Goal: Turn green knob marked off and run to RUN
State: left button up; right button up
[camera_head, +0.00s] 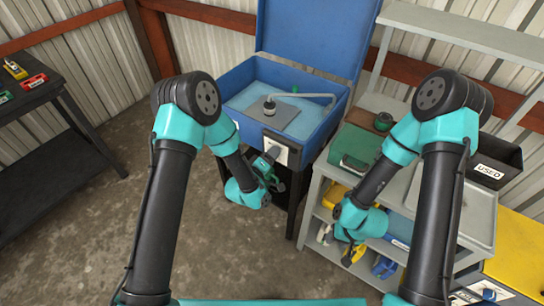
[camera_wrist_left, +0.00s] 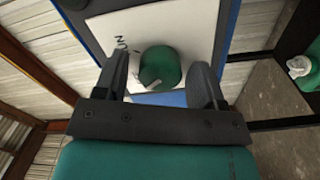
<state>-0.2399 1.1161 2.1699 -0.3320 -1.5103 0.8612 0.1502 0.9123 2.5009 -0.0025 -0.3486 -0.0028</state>
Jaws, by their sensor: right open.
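The green knob (camera_wrist_left: 160,67) sits on a white plate (camera_wrist_left: 135,27) with lettering ending in "UN" beside it, in the left wrist view. The same plate shows on the front of the blue washer in the head view (camera_head: 281,150); the knob is hard to make out there behind my gripper. My left gripper (camera_wrist_left: 160,82) is open, its two fingers on either side of the knob, with a visible gap at the left finger. A pale mark shows on the knob's lower left. My right gripper (camera_head: 351,254) is open and low in front of the grey shelf unit.
The blue washer (camera_head: 236,82) stands with its lid up, holding a grey plate and a spout. A grey shelf unit (camera_head: 470,215) stands at the right with a black USED bin (camera_head: 498,155). A dark table (camera_head: 38,95) is at the left. The floor between is clear.

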pick_arm(q)
jog(key=c, duration=0.8)
jog(key=shift+m, duration=0.4)
jog(key=m, duration=1.3)
dwell(0.4)
jog(key=o, duration=0.9)
jog(key=shift+s, duration=0.15)
